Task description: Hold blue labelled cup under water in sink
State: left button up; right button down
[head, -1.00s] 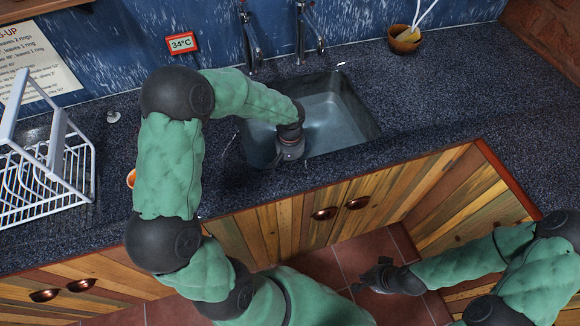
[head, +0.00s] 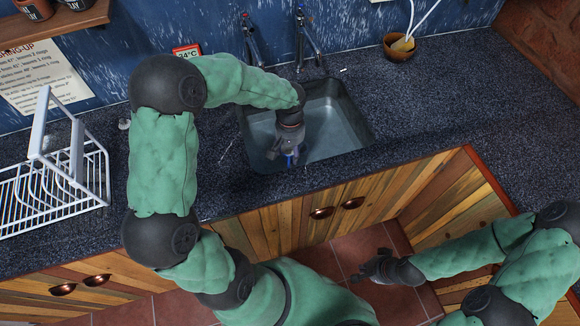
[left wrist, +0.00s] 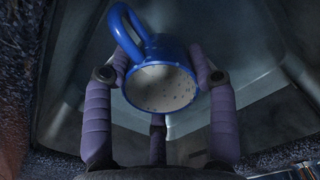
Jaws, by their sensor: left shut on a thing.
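The blue cup (left wrist: 144,56) is held between the purple fingers of my left gripper (left wrist: 160,78) in the left wrist view. Its pale, speckled inside faces the camera and its handle points up and left. In the head view my left gripper (head: 289,152) is over the near left part of the sink (head: 345,128), with a little of the blue cup (head: 294,155) showing. No label is visible. No running stream of water is clear. Two taps (head: 250,42) stand behind the sink. My right gripper (head: 374,268) is low over the floor, empty as far as visible.
A white dish rack (head: 60,190) stands on the counter at left. A brown bowl (head: 399,50) with white sticks sits at the back right. A temperature display (head: 187,51) is on the wall, partly behind my left arm.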

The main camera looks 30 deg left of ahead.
pick_arm(q)
notch_tip(320, 180, up, 10)
jog(key=p, duration=0.6)
jog(key=shift+p, duration=0.3)
jog(key=shift+f, duration=0.2)
